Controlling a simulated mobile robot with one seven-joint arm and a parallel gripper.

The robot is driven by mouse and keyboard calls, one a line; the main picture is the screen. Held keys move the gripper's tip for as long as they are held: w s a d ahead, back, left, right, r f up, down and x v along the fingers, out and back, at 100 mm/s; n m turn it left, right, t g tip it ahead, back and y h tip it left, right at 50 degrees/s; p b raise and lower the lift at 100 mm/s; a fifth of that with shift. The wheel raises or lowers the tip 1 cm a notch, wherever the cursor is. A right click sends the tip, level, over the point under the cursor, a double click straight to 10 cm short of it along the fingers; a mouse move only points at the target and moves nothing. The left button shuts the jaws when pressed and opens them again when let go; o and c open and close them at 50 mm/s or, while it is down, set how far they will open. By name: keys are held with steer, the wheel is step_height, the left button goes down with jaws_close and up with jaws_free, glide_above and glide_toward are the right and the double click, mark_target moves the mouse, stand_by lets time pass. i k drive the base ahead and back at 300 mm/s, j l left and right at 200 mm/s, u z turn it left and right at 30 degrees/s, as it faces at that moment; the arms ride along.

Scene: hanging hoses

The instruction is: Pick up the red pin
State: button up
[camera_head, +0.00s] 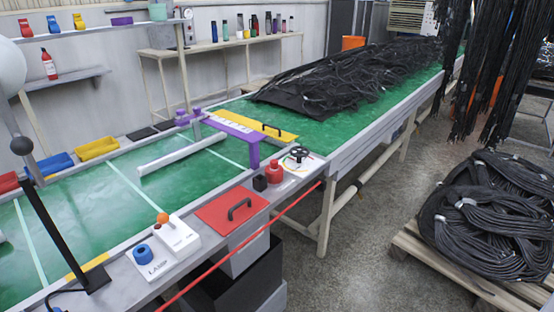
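A small upright red piece with a narrower top (274,173) stands on the near rim of the green conveyor table, between a small black block and a white plate; it looks most like the red pin, but it is too small to be sure. A long thin red rod (240,246) runs diagonally along the table's front side. My gripper is not in view.
A red lid with a black handle (231,208) lies left of the red piece. A white box with an orange ball (177,235) and a blue knob (142,253) sit farther left. A purple frame (245,143) spans the conveyor. Coiled black hoses (490,220) lie on a pallet at right.

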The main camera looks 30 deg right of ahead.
mark_target(274, 163)
steer(key=i+l, duration=0.15)
steer(key=l, duration=0.25)
steer(key=i+l, duration=0.15)
steer(key=l, duration=0.25)
steer(key=i+l, duration=0.15)
steer(key=l, duration=0.25)
steer(key=i+l, duration=0.15)
steer(key=l, duration=0.3)
steer(key=i+l, duration=0.15)
steer(key=l, duration=0.25)
steer(key=i+l, duration=0.25)
steer(key=i, duration=0.2)
steer(key=u, duration=0.05)
